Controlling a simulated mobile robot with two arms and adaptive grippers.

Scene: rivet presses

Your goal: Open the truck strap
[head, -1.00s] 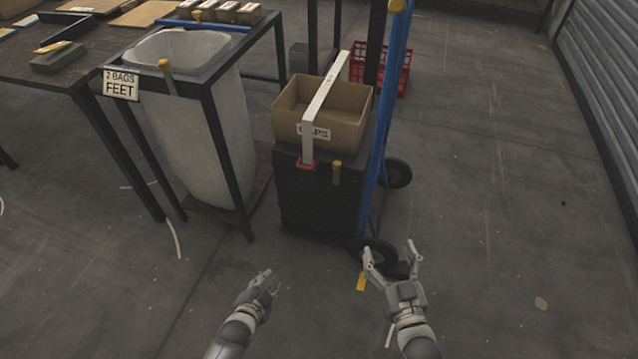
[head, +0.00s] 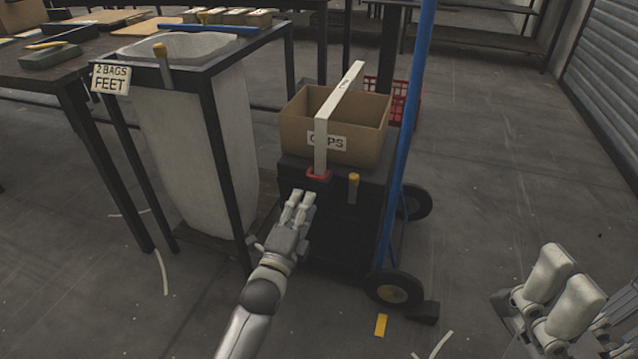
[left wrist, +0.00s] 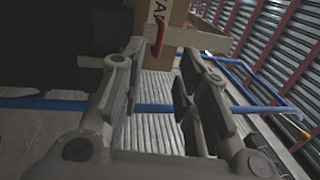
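The white strap (head: 341,100) runs over an open cardboard box (head: 365,146) on the hand truck with a blue frame (head: 405,140). Its front end hangs to a red buckle (head: 318,174) at the top front of the dark load. My left gripper (head: 301,196) is just below and in front of the buckle, apart from it. In the left wrist view its fingers (left wrist: 168,70) are spread and empty, with the red buckle (left wrist: 158,36) just beyond them. My right gripper (head: 562,290) is at the lower right, away from the truck, its fingers apart and empty.
A yellow-topped post (head: 353,187) stands right of the buckle. A black frame (head: 222,150) with a white bag (head: 195,140) stands to the left, beside a table (head: 60,80). A red crate (head: 405,105) is behind the truck.

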